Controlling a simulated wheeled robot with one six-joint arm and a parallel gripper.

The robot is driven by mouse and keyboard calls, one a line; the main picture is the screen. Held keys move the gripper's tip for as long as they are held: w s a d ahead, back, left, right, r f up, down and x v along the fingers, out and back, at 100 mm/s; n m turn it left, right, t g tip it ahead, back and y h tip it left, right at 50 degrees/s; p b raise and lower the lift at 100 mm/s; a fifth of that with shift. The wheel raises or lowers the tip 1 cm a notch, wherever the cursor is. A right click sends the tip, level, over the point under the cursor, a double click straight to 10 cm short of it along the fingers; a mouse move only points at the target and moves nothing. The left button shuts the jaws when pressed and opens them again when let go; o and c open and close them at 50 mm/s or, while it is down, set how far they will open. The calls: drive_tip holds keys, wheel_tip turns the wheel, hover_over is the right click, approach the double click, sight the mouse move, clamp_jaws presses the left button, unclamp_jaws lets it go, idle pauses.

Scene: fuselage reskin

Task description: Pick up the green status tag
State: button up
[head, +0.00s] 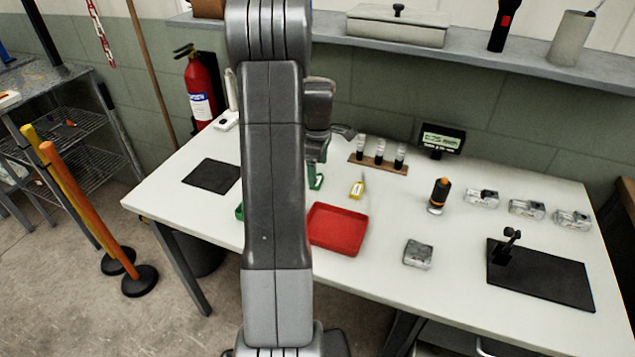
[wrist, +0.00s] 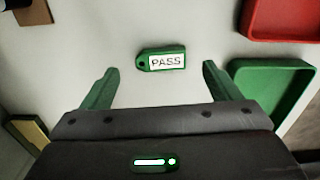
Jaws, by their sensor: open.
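The green status tag (wrist: 145,62) lies flat on the white table in the wrist view, with a white label reading PASS and a hole at its left end. My gripper (wrist: 160,68) is open, its two green fingers on either side of the tag. The tag sits between and slightly beyond the fingertips, with clear gaps on both sides. Nothing is held. In the head view my arm hides the tag, and only a green finger shows beside the arm.
A green tray (wrist: 270,68) is close to the right finger, with a red tray (head: 338,229) beyond it. A yellow tag (head: 357,188) lies near the wooden vial rack (head: 378,165). A black mat (head: 212,176) lies at the table's left. The table around the green tag is bare.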

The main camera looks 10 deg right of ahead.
drive_tip(key=shift+a+f, duration=0.15)
drive_tip(key=shift+f, duration=1.55)
drive_tip(key=c, duration=1)
drive_tip(key=shift+c, duration=0.2)
